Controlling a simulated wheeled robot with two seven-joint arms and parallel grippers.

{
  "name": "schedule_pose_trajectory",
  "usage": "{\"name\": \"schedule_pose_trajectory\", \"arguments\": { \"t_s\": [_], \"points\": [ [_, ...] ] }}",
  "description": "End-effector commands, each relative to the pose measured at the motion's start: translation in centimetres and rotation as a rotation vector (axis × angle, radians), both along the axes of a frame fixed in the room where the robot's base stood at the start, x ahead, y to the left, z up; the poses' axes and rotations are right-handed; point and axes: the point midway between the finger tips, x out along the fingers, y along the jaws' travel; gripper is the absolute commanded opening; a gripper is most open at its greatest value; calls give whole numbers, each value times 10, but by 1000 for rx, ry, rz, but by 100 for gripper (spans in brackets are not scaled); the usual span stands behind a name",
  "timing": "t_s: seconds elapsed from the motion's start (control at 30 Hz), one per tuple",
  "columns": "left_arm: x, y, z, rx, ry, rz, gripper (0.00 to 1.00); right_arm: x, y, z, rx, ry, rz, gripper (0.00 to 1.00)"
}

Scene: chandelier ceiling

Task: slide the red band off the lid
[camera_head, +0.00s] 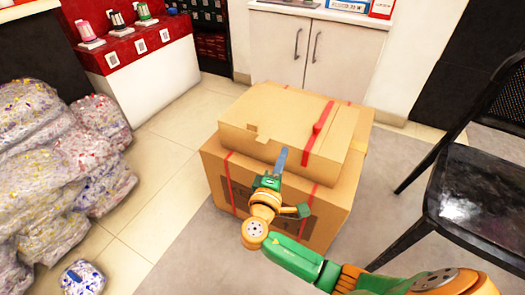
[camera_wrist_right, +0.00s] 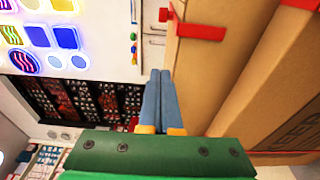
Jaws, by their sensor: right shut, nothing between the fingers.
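The red band (camera_head: 318,131) runs across the top of the cardboard lid (camera_head: 268,115), to the right of its middle, with a raised red piece on it. The lid sits on a larger cardboard box (camera_head: 340,200). My right gripper (camera_head: 281,158) is at the front edge of the lid, left of the band, with its blue fingers together and empty. In the right wrist view the shut fingers (camera_wrist_right: 160,100) are beside the cardboard, and the red band (camera_wrist_right: 195,28) shows above and to their right, apart from them. My left gripper is not in view.
A black chair (camera_head: 470,195) stands close on the right. Wrapped bags (camera_head: 60,160) are piled on the left, with a small packet (camera_head: 82,277) on the floor. A white cabinet (camera_head: 320,50) stands behind the box. Floor is clear left of the box.

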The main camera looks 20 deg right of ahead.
Motion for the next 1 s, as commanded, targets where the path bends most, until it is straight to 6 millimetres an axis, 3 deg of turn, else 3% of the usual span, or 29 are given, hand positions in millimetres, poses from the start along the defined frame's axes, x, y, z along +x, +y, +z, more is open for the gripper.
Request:
{"name": "schedule_pose_trajectory", "arguments": {
  "t_s": [0.37, 0.8, 1.0],
  "points": [
    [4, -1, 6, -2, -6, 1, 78, 9, -8, 1, -2, 4, 0, 0],
    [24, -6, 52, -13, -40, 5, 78, 76, -71, 0, 0, 6, -2, 0],
    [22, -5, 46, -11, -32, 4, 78, 61, -96, 2, 0, 8, 0, 0]
  ]
}}
